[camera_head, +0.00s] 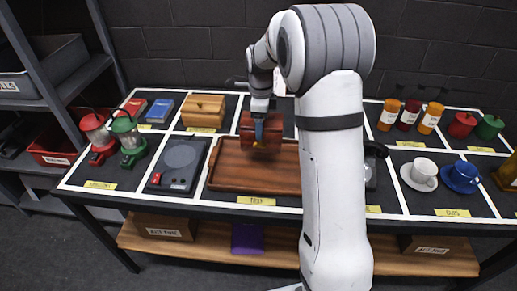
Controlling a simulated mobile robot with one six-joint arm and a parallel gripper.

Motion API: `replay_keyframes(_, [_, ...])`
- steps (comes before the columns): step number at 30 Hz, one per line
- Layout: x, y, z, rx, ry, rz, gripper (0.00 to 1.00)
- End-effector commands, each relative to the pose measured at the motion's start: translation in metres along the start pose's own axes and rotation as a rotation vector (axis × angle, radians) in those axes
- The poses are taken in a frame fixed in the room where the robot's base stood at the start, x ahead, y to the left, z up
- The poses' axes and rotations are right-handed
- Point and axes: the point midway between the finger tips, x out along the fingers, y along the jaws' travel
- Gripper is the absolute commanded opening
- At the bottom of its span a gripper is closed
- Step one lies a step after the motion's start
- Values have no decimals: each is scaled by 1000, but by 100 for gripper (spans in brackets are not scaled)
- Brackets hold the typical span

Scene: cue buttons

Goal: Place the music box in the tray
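A dark red-brown box (246,133), which looks like the music box, is at the back part of the brown wooden tray (230,178). The box overlaps the tray's back edge in the picture. I cannot tell whether it touches the tray floor or hangs just above. The rest of the tray is bare.
A lighter wooden box (203,110) stands behind and left of the tray. A dark turntable-like device (179,163) is just left of the tray, with red and green lanterns (129,141) beyond. Cups (424,170) and several jars (410,114) stand right of my arm.

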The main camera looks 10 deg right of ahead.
Motion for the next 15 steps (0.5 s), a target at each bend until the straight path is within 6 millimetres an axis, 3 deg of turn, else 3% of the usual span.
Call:
replay_keyframes(6, [36,1,0,-1,1,2,5])
replay_keyframes(15, [60,1,1,-2,0,1,5])
